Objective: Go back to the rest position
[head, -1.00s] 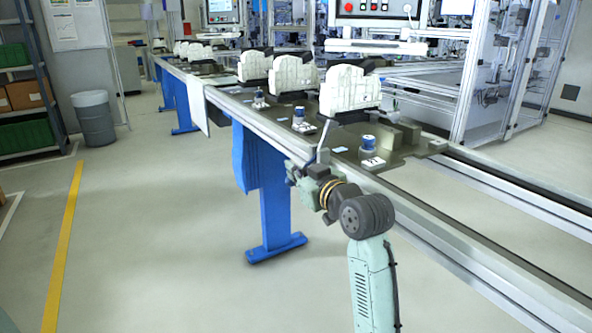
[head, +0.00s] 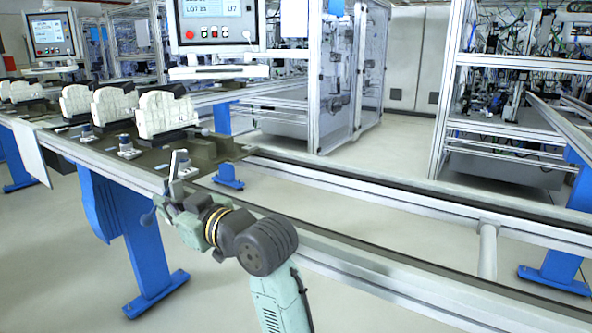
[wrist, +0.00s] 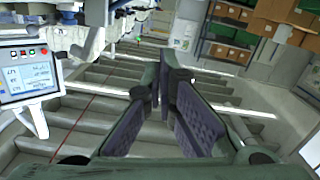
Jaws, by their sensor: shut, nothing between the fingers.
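My gripper (wrist: 164,82) shows in the wrist view with its two dark padded fingers brought together at the tips. Nothing shows between them. In the head view my arm reaches up from the bottom, and my gripper (head: 166,198) is small and partly hidden by the wrist, at the near side of the conveyor. From this angle I cannot tell its exact gap to the rail.
The conveyor rail (head: 360,262) runs across to the right, bare there. Pale castings (head: 165,113) stand on pallets at the left. A control panel (head: 216,22) stands behind. The wrist view shows a screen (wrist: 28,78) and shelves with green bins (wrist: 228,53).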

